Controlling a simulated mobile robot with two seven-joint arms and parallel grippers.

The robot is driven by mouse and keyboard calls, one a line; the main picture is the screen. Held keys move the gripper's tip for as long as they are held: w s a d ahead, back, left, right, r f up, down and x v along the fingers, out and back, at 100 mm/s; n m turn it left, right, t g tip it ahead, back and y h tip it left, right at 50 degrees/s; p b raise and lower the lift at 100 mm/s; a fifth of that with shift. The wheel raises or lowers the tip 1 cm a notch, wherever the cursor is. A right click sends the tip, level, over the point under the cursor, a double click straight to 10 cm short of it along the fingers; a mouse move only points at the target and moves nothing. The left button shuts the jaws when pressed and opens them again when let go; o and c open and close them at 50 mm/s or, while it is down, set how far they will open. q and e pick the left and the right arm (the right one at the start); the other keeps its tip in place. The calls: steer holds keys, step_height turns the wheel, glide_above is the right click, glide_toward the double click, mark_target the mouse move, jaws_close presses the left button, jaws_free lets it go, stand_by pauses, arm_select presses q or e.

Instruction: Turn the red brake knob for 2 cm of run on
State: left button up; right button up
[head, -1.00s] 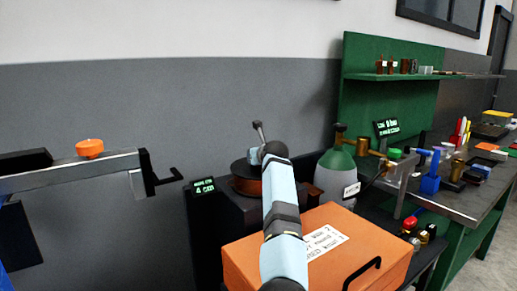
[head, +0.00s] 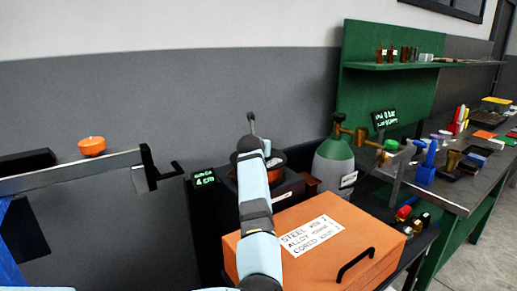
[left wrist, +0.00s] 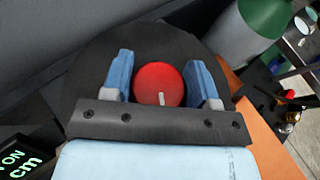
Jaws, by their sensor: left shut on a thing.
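The red brake knob (left wrist: 160,86) has a short pale mark near its lower edge and sits on a round dark disc (left wrist: 85,75) in the left wrist view. My left gripper (left wrist: 159,68) is shut on the knob, with one blue finger on each side. In the head view my arm hides the knob and most of the gripper at the positioner. The small display (head: 204,179) left of it reads 4 cm in green. In the left wrist view the display (left wrist: 18,160) is cut off and its number is not visible. My right gripper is not in view.
An orange box (head: 255,257) stands in front, under my arm. A green-grey gas cylinder (head: 333,165) is right of the positioner. A metal beam with an orange knob (head: 92,146) is at the left. A cluttered workbench (head: 463,198) runs along the right.

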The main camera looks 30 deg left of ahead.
arm_select(q)
steer(key=o, duration=0.9)
steer(key=shift+o, duration=0.2)
steer(key=v, duration=1.3)
steer(key=shift+s+r, duration=0.25)
steer(key=shift+s, duration=0.05)
steer(key=shift+d, duration=0.1)
